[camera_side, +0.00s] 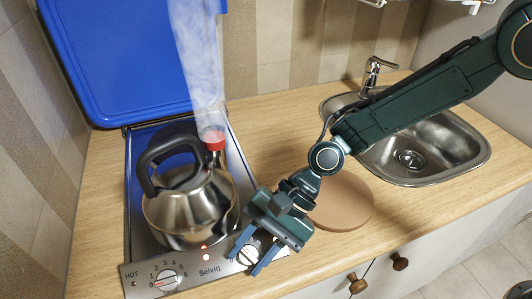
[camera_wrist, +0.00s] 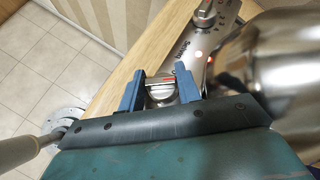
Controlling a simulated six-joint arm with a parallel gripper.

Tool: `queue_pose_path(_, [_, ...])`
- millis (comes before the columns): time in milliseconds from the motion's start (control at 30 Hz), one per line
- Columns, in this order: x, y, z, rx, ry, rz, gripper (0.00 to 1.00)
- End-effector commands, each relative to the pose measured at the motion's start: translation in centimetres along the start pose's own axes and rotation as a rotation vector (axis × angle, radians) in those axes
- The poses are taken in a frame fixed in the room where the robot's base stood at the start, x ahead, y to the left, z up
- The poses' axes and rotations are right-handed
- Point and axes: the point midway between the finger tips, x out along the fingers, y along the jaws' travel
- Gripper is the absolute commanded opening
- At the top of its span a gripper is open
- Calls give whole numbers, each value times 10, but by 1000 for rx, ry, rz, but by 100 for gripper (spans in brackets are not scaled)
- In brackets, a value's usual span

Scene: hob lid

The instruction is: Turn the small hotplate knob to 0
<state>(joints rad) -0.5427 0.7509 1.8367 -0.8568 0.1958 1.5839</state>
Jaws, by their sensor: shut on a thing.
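The steel hob panel (camera_side: 185,270) has two round knobs along its front. The small hotplate knob (camera_side: 249,254) is the right-hand one, partly hidden by my gripper.
A steel kettle (camera_side: 190,205) stands on the hob close behind the panel, with steam rising at its red-tipped spout. Red lights (camera_side: 204,247) glow on the panel. The blue lid (camera_side: 130,60) is raised. A round brown board (camera_side: 342,203) and a sink (camera_side: 425,150) are to the right.

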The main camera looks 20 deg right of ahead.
Motion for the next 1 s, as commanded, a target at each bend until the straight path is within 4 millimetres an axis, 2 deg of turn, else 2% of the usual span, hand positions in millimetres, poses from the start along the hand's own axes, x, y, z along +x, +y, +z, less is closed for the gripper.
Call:
queue_pose_path(933, [-1,0,0,1,0,0,11])
queue_pose_path(967, [-1,0,0,0,0,0,39])
queue_pose_path(1000, [-1,0,0,0,0,0,47])
